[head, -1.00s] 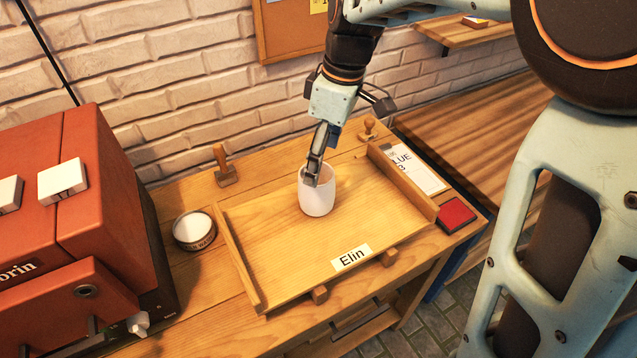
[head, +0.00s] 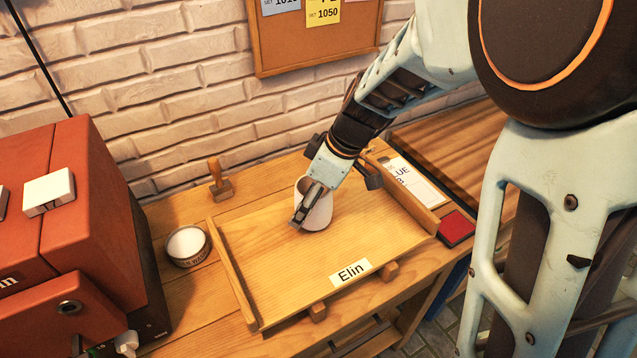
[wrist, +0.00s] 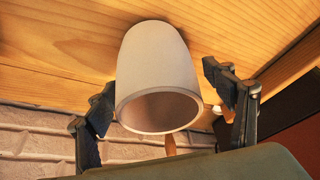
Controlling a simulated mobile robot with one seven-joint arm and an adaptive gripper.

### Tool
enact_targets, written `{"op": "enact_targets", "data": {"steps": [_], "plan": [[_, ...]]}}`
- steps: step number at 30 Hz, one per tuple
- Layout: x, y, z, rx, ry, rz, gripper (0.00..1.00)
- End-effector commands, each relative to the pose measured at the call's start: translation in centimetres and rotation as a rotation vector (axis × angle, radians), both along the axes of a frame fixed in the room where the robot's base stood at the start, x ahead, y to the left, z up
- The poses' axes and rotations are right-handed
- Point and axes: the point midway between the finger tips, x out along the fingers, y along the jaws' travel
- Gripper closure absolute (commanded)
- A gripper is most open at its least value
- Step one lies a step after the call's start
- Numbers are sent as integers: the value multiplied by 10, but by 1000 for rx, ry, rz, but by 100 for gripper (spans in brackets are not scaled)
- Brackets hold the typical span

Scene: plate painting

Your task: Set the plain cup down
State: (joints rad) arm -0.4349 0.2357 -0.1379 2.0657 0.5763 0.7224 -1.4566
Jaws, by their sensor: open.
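The plain white cup (head: 319,212) stands on the wooden tray marked "Elin" (head: 270,285), towards its back. My gripper (head: 300,217) slants down at the cup from the upper right and covers part of it. In the wrist view, the cup (wrist: 157,70) has its open mouth towards the camera and looks empty. The fingers of my gripper (wrist: 160,92) are open, one on each side of the cup. A gap shows at the right finger; the left finger is close to the wall, and I cannot tell whether it touches.
An orange machine (head: 95,220) stands at the left. A red pad (head: 455,228) and a card (head: 415,182) lie at the right. The tray's front half is clear.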

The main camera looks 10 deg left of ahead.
Motion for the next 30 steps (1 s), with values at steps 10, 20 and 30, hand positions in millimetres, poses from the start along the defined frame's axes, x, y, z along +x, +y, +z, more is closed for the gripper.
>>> {"op": "enact_targets", "data": {"steps": [10,20,30], "plan": [[3,7,-18,1,-2,-1,24],[3,7,-17,1,-2,-1,52],[3,7,-17,2,-2,-1,82]]}}
